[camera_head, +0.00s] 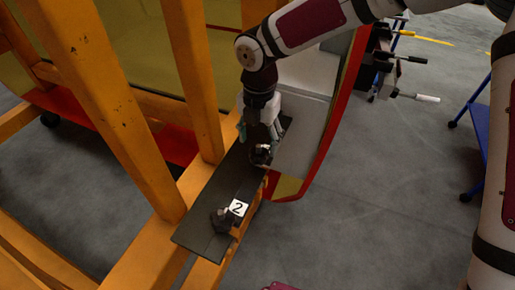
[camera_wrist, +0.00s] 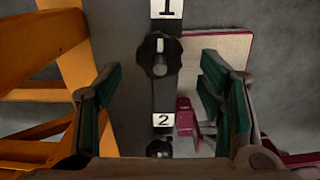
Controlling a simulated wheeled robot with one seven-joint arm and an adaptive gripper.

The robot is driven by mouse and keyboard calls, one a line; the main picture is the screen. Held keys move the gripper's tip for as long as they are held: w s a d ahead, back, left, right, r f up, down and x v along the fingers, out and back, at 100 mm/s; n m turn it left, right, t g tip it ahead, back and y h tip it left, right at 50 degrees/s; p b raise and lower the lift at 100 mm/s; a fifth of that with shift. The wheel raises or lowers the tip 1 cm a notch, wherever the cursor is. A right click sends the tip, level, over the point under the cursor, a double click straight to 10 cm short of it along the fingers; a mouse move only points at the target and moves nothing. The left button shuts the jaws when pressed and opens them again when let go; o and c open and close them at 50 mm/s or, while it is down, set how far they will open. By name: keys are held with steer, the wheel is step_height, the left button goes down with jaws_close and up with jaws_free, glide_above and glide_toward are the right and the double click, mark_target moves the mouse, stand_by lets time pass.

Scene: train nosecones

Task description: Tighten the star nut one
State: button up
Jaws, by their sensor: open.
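Star nut one is a dark knob (camera_wrist: 159,54) with a pale stud, just below the label "1" (camera_wrist: 167,8) in the wrist view. In the head view, the knob (camera_head: 262,153) shows right beneath my gripper (camera_head: 257,132). My gripper is open, and in the wrist view its green-padded fingers (camera_wrist: 160,78) stand wide apart, left and right of the knob's line. No contact with the knob shows. A second dark knob (camera_wrist: 159,148) sits below the label "2" (camera_wrist: 163,120), partly cut off by my gripper; it also shows in the head view (camera_head: 222,219).
The knobs sit along a dark plate (camera_head: 205,228) on an orange frame (camera_head: 190,80). A nosecone panel with a red edge (camera_head: 338,100) stands beside my gripper. A blue cart (camera_head: 472,135) is at the right. Grey floor (camera_head: 380,190) is clear between.

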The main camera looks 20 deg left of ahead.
mark_target(259, 157)
steer(key=shift+f+p, duration=0.35)
steer(key=shift+f, duration=1.75)
steer(key=c, duration=1.1)
